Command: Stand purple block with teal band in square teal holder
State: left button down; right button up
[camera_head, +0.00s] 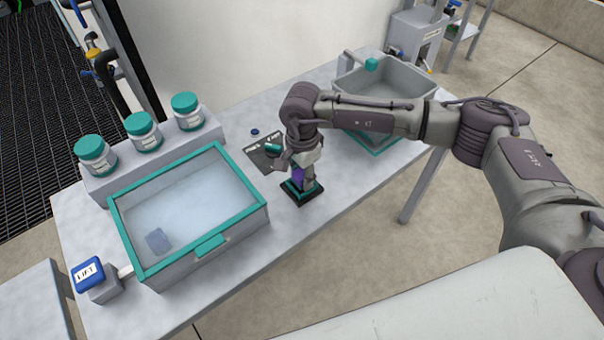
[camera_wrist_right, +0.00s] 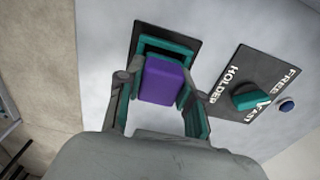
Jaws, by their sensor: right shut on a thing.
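The purple block (camera_wrist_right: 165,82) is between the fingers of my right gripper (camera_wrist_right: 160,95), which is shut on it. In the head view the purple block (camera_head: 297,175) shows just under my right gripper (camera_head: 303,178). The square teal holder (camera_head: 300,192), on a black base, lies directly below; its teal rim also shows behind the block in the right wrist view (camera_wrist_right: 168,46). The block's lower end and its band are hidden, so I cannot tell how deep it sits in the holder. My left gripper is not in view.
A panel labelled HOLDER with a teal knob (camera_wrist_right: 260,97) lies beside the holder. A teal-rimmed clear-topped box (camera_head: 185,205) stands left, with several teal-lidded jars (camera_head: 142,131) behind. A grey tote (camera_head: 385,88) stands at the back right. A blue LIFT button (camera_head: 88,272) is at front left.

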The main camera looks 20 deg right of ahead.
aim_at(302, 172)
jog(key=shift+f, duration=0.2)
jog(key=o, duration=1.1)
jog(key=shift+o, duration=0.2)
jog(key=shift+r+p, duration=0.6)
jog(key=shift+r, duration=0.4)
notch_tip(302, 172, up, 11)
jog(key=b, duration=0.2)
jog(key=shift+r, duration=0.15)
